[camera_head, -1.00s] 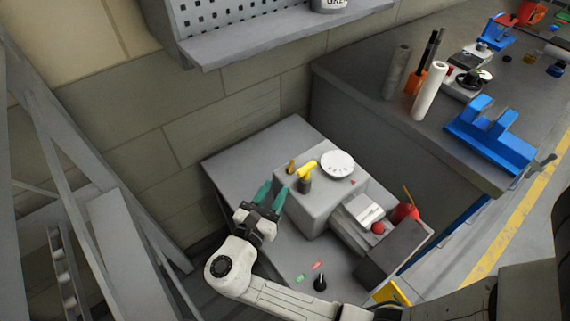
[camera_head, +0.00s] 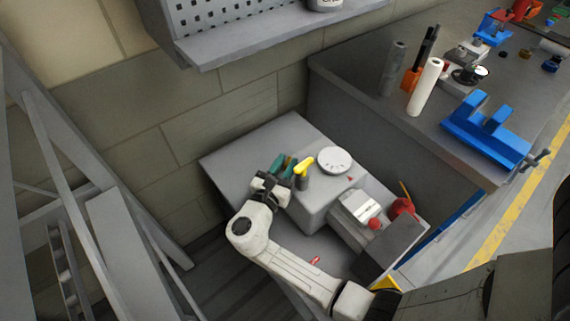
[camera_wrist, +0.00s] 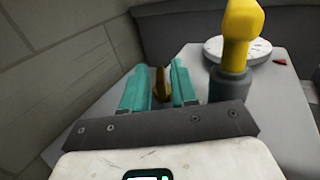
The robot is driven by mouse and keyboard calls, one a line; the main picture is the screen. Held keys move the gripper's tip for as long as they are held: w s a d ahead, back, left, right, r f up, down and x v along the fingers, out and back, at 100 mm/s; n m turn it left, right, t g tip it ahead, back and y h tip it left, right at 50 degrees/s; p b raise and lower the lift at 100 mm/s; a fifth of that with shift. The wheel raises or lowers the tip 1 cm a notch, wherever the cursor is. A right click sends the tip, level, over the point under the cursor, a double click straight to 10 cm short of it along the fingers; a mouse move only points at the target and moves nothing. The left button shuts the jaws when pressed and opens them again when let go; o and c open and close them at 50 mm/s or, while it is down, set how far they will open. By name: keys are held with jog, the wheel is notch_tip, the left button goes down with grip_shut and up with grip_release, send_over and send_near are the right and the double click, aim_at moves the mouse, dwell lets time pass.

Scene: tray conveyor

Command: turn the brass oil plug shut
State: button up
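The brass oil plug (camera_wrist: 161,86) shows in the wrist view between my two teal fingers, upright on the grey machine housing (camera_head: 318,203). My gripper (camera_wrist: 160,74) is open, with a finger on each side of the plug. Bare gaps show between the plug and the fingers, the right one narrow; I cannot tell if the tips reach past it. In the head view my gripper (camera_head: 285,161) is over the housing's left end, and its fingers largely hide the plug.
A yellow-handled lever on a dark post (camera_head: 302,170) stands close to the right of my fingers; it looms large in the wrist view (camera_wrist: 238,40). A white dial (camera_head: 335,160) lies behind it. A red knob (camera_head: 375,224) and red can (camera_head: 402,206) are further right.

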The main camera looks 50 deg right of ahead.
grip_shut()
jog(key=shift+w+m+g+b, duration=0.2)
jog(key=shift+m+g, duration=0.4)
jog(key=shift+g, duration=0.35)
jog(key=shift+w+m+g+b, duration=0.1)
jog(key=shift+m+g+b, duration=0.1)
jog(key=shift+m+g, duration=0.6)
jog(key=shift+w+m+g+b, duration=0.1)
jog(key=shift+m+g+b, duration=0.2)
jog(key=shift+m+g, duration=0.65)
jog(key=shift+m+g+b, duration=0.3)
jog(key=shift+m+g, duration=0.05)
jog(key=shift+g, duration=1.45)
jog(key=shift+o, duration=1)
grip_release()
